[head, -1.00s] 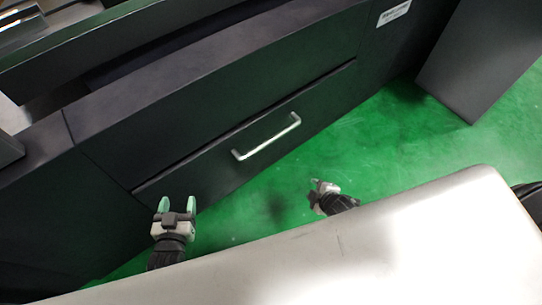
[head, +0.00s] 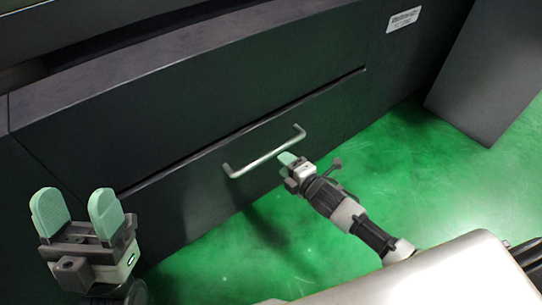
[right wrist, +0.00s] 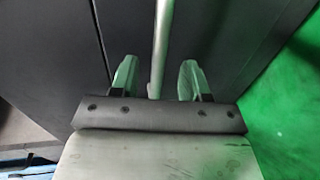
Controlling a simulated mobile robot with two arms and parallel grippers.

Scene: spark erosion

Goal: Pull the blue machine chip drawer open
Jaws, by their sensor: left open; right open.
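The drawer (head: 190,205) is a dark, almost black panel in the head view, low on the machine, and it looks shut. Its silver bar handle (head: 265,152) runs slantwise across its front. My right gripper (head: 289,160) is open just below the handle's right half. In the right wrist view the handle (right wrist: 160,50) runs lengthwise between the two pale green fingertips of my right gripper (right wrist: 158,82), apart from both. My left gripper (head: 78,215) is open and empty at the lower left, left of the handle.
The dark machine body (head: 200,90) fills the area above the drawer. A dark panel (head: 485,80) stands at the right. The green floor (head: 390,160) is clear between the machine and my pale base.

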